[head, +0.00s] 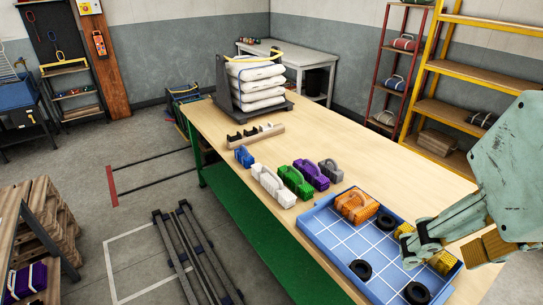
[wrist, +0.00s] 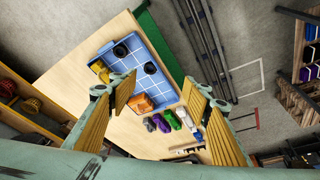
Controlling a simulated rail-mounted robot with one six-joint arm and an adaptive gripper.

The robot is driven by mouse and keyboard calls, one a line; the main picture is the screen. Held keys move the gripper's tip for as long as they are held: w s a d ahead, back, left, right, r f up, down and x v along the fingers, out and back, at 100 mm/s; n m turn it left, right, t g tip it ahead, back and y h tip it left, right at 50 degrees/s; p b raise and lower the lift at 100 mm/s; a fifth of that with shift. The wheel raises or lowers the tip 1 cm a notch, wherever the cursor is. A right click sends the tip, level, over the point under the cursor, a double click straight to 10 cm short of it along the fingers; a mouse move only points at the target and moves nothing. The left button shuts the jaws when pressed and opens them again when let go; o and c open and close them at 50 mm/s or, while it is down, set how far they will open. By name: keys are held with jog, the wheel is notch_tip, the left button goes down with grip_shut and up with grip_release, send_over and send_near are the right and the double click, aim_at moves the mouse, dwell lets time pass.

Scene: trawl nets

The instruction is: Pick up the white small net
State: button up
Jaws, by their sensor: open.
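The white small net (head: 272,185) lies as a bundle on the wooden table, near its left edge, between a small blue bundle and a green net (head: 295,181). In the wrist view the white net (wrist: 187,117) is partly hidden by a finger. My gripper (head: 445,248) is at the right, over the blue tray's right side in the picture, well apart from the white net. In the wrist view my gripper (wrist: 158,92) has its fingers wide apart with nothing between them.
Purple (head: 312,175) and grey (head: 331,171) nets lie beside the green one. The blue tray (head: 318,226) holds an orange net (head: 356,205), yellow bundles and black rings. A wooden rack (head: 256,136) and stacked white sacks (head: 257,83) stand farther back. Bare table lies right of the nets.

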dwell(0.4)
jog(key=n+y+p, duration=0.3)
jog(key=n, duration=0.4)
send_over(275, 176)
jog(key=s+d, duration=0.2)
jog(key=s, duration=0.1)
notch_tip(275, 176, down, 32)
jog(key=shift+w+d+r, duration=0.1)
jog(key=shift+w+r, duration=0.05)
jog(key=shift+w+f+n+g, duration=0.3)
jog(key=shift+f, duration=0.3)
jog(key=shift+a+f, duration=0.1)
jog(key=shift+a, duration=0.1)
jog(key=shift+b+x, duration=0.3)
jog(key=shift+x, duration=3.9)
